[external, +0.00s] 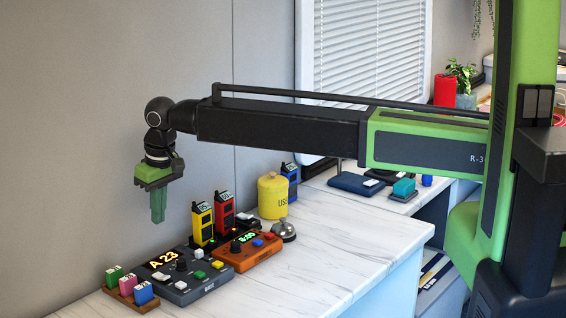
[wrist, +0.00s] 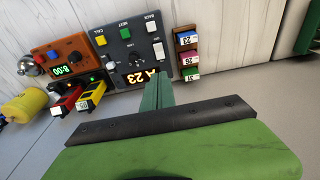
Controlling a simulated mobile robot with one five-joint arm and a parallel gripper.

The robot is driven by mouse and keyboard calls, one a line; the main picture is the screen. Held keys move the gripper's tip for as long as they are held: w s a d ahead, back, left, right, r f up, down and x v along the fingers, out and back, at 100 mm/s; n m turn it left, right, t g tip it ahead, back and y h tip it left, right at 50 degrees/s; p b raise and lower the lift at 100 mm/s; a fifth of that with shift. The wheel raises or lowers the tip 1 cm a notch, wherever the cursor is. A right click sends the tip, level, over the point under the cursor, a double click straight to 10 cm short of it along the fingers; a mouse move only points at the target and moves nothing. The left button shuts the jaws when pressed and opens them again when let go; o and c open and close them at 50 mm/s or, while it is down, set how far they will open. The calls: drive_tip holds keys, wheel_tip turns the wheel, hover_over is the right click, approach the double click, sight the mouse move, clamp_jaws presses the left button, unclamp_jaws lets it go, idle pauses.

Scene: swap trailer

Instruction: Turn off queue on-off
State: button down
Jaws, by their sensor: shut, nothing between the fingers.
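The dark grey queue panel (external: 186,276) sits on the white counter near the wall, with a lit "A 23" display (external: 162,259). In the wrist view the panel (wrist: 122,52) appears upside down. It has a knob (wrist: 136,55), a yellow CALL button (wrist: 101,40), a green NEXT button (wrist: 125,33) and a white BACK button (wrist: 152,24). A white rocker-like part (wrist: 158,50) is at one side; I cannot read its label or tell its position. My gripper (external: 157,219) is shut, empty, pointing down above the panel's display side, apart from it.
An orange panel (external: 247,253) showing 8:00 stands beside the queue panel. Yellow (external: 202,223) and red (external: 224,213) handheld devices stand behind them. A wooden rack of number tags (external: 130,292) is on the other side. A yellow canister (external: 272,196) and bell (external: 284,232) are farther right. The front counter is clear.

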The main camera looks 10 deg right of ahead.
drive_tip(key=b, duration=1.3)
approach(164, 276)
drive_tip(key=f, duration=0.3)
drive_tip(key=a+f, duration=0.1)
drive_tip(key=f, duration=0.1)
drive_tip(key=shift+w+f, duration=0.2)
drive_tip(key=shift+w, duration=0.15)
drive_tip(key=shift+s+d+f+b, duration=0.2)
drive_tip(key=shift+f+b, duration=0.1)
drive_tip(key=shift+b, duration=0.15)
drive_tip(key=shift+r, duration=0.1)
